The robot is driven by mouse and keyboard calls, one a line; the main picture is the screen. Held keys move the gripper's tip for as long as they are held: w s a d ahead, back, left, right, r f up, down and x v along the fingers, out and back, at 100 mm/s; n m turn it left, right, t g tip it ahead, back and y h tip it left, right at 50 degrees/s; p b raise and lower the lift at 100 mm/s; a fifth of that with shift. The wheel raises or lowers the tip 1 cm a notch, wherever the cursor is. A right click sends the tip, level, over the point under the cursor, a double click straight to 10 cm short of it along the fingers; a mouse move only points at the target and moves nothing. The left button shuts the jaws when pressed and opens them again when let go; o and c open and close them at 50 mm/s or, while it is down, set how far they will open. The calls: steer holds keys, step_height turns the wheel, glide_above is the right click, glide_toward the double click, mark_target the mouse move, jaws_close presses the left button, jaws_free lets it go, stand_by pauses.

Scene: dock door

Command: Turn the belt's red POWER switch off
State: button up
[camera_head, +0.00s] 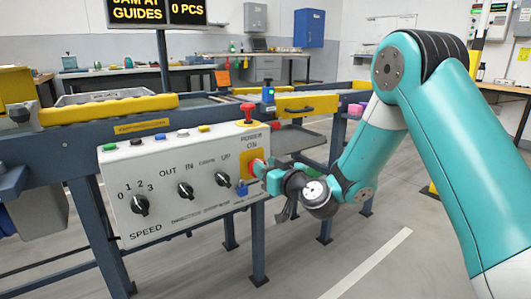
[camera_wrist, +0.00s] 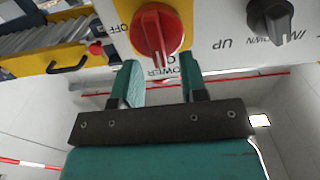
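The red POWER switch (camera_wrist: 157,27) is a round knob on a yellow plate (camera_wrist: 122,8) at the right end of the belt's white control panel (camera_head: 170,200). Its white pointer line points toward the POWER lettering, where an ON label is partly hidden; an OFF label shows to its left in the wrist view. In the head view, the red switch (camera_head: 256,167) is partly hidden by my gripper (camera_head: 267,177). In the wrist view, my gripper (camera_wrist: 160,66) is open and empty, with its two teal fingers apart just below the knob. I see no contact.
A black selector knob (camera_wrist: 270,15) sits beside the switch. The panel also has a SPEED knob (camera_head: 140,205), a blue switch (camera_head: 241,188) and a red button (camera_head: 249,110) on top. Floor at right is clear.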

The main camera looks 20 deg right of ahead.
steer(key=shift+w+a, duration=0.2)
steer(key=shift+w, duration=0.25)
jaws_close()
steer(key=shift+d+m, duration=0.1)
steer(key=shift+m, duration=0.2)
steer(key=shift+w+d+f+m+p, duration=0.1)
steer(key=shift+d+f+m+p, duration=0.2)
steer(key=shift+m, duration=2.6)
steer(key=shift+w+d+f+m+p, duration=0.15)
steer(key=shift+d+f+m, duration=0.2)
steer(key=shift+m, duration=2.55)
steer(key=shift+w+d+f+m+p, duration=0.1)
steer(key=shift+d+f+m+p, duration=0.2)
steer(key=shift+m, duration=2.6)
steer(key=shift+f, duration=0.1)
